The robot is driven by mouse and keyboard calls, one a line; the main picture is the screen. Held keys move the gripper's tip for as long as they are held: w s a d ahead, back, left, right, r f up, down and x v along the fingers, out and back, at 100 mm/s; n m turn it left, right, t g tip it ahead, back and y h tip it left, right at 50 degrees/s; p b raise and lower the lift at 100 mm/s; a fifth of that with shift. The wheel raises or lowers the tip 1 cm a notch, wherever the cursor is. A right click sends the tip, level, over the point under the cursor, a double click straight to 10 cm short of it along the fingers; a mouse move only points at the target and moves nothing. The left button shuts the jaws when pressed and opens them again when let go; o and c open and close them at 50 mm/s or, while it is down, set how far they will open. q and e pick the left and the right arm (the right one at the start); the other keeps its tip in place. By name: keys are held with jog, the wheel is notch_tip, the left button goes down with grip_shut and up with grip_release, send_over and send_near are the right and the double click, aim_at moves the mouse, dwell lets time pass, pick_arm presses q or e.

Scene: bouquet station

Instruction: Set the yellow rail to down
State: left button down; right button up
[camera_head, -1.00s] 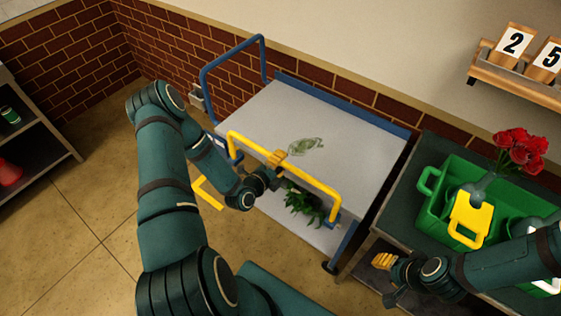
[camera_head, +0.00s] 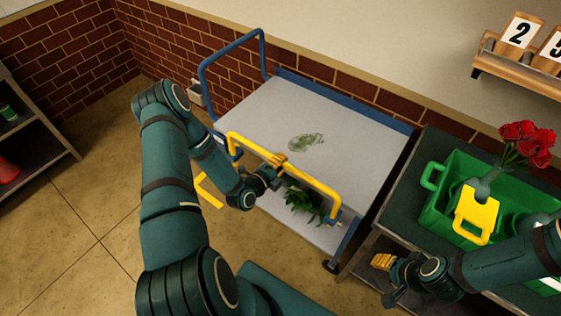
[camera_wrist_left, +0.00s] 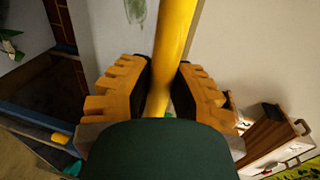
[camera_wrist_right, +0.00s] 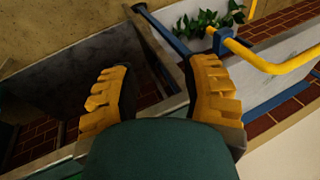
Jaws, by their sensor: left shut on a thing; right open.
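The yellow rail (camera_head: 318,184) is a bent bar on the near long side of a grey-topped cart (camera_head: 340,128). It stands up from the cart's side; its exact tilt is hard to tell. My left gripper (camera_head: 276,165) is shut on the middle of its long bar. In the left wrist view the rail (camera_wrist_left: 171,55) runs between both orange finger pads. My right gripper (camera_head: 384,280) is open and empty beside the cart's right end, by the dark table. In the right wrist view its fingers (camera_wrist_right: 160,95) are wide apart, and the rail (camera_wrist_right: 268,62) shows beyond them.
A blue rail (camera_head: 231,58) stands at the cart's left end. A leafy plant (camera_head: 303,200) is on the lower shelf.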

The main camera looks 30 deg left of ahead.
pick_arm(q)
notch_tip(320, 180, down, 10)
jog(key=b, duration=0.8)
jog(key=shift+f, duration=0.25)
pick_arm(e)
notch_tip(320, 180, down, 9)
jog(key=s, duration=0.2)
jog(key=shift+a+g, duration=0.2)
jog(key=shift+g, duration=0.1)
pick_arm(q)
jog(key=c, duration=0.8)
grip_release()
jog(key=shift+f, duration=0.1)
jog(key=shift+c, duration=0.2)
pick_arm(e)
jog(key=shift+w, duration=0.1)
pick_arm(q)
jog(key=shift+s, duration=0.15)
